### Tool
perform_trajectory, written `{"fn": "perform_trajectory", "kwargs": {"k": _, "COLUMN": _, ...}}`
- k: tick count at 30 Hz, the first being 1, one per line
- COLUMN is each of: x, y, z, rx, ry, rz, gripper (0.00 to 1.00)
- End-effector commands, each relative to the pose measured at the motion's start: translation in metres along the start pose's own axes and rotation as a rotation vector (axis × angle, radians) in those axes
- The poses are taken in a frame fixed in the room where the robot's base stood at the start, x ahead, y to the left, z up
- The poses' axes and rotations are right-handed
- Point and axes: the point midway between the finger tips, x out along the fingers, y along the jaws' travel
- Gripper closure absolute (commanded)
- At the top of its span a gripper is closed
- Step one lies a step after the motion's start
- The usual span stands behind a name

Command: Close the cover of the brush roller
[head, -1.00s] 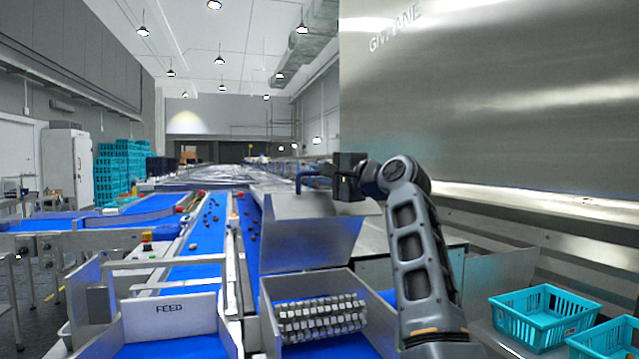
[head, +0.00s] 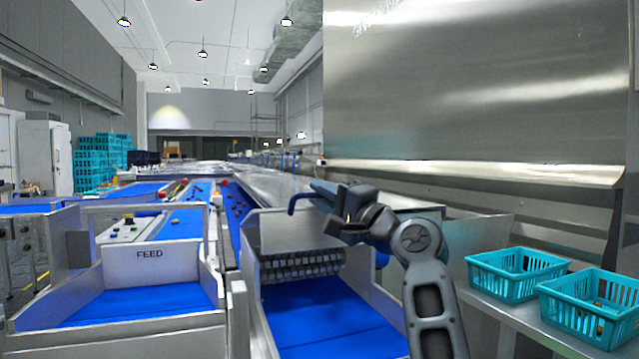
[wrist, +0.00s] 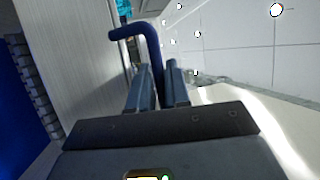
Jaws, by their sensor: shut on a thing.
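The brush roller (head: 300,266) is a row of pale bristle blocks above the blue belt, and its lower front shows. Its cover (head: 285,232) is a grey metal sheet slanting in front of and above the roller; the roller's upper part is hidden. A blue bent handle (head: 293,203) stands at the cover's top edge. My gripper (head: 322,190) is shut on this handle. In the wrist view the handle (wrist: 152,45) rises between the two fingers of my gripper (wrist: 158,82), beside the grey cover (wrist: 95,75). The roller (wrist: 35,85) shows at the left there.
A bin marked FEED (head: 150,270) stands left of the roller's chute. Two teal baskets, one nearer (head: 590,308) and one farther (head: 515,275), sit on a shelf at the right. A large steel panel (head: 470,90) rises behind them.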

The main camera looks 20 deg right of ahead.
Motion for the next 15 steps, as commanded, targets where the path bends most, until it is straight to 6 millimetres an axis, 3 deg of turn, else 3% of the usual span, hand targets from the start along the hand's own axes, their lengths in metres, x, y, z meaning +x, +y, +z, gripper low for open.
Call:
{"fn": "perform_trajectory", "kwargs": {"k": 3, "x": -0.0052, "y": 0.0082, "z": 0.0017, "rx": 0.000, "ry": 0.001, "rz": 0.001, "gripper": 1.00}}
{"fn": "perform_trajectory", "kwargs": {"k": 15, "x": -0.0076, "y": 0.0108, "z": 0.0028, "rx": -0.001, "ry": 0.000, "rz": 0.000, "gripper": 1.00}}
